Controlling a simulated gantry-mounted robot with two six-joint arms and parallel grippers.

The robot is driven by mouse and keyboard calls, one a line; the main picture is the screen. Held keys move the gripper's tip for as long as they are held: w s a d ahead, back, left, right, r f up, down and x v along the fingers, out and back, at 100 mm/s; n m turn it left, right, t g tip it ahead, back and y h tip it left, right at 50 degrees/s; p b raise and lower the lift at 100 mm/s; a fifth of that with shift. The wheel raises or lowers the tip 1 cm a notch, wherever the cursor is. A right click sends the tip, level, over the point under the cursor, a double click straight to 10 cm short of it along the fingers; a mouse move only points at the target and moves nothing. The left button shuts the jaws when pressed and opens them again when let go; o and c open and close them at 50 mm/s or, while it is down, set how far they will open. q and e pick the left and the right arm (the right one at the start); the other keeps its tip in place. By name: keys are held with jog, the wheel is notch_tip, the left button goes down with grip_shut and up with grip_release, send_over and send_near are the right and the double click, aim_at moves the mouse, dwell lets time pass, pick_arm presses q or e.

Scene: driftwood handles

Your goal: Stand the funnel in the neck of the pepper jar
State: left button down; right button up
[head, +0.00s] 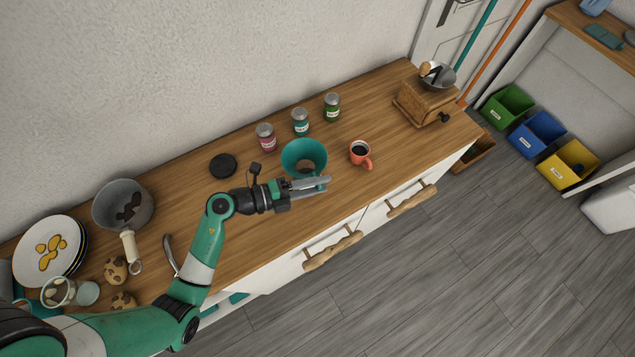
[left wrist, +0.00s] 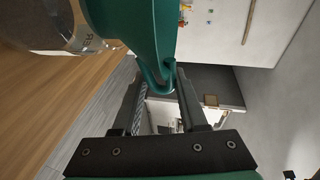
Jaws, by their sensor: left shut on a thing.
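The teal funnel (head: 304,157) is upright, wide mouth up, over the front middle of the wooden counter. My left gripper (head: 326,184) is at the funnel's near side, shut on its small loop handle; the funnel (left wrist: 132,28) and loop also show between the fingers (left wrist: 160,92) in the left wrist view. A clear glass jar (left wrist: 48,22) with a partly readable label is close beside the funnel in the left wrist view, on the counter side. In the head view the funnel hides it. I cannot tell whether the spout is inside its neck. My right gripper is not in view.
Three spice jars (head: 265,137) stand behind the funnel. A red mug (head: 360,154) is close on its right, a black round lid (head: 222,165) on its left. A wooden grinder (head: 425,101) is at the far right. A pot (head: 123,204) and plates (head: 47,252) are left.

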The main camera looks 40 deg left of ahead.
pick_arm(q)
jog(key=shift+c, duration=1.8)
grip_release()
jog(key=p+v, duration=0.2)
jog(key=v, duration=0.9)
jog(key=shift+s, duration=0.25)
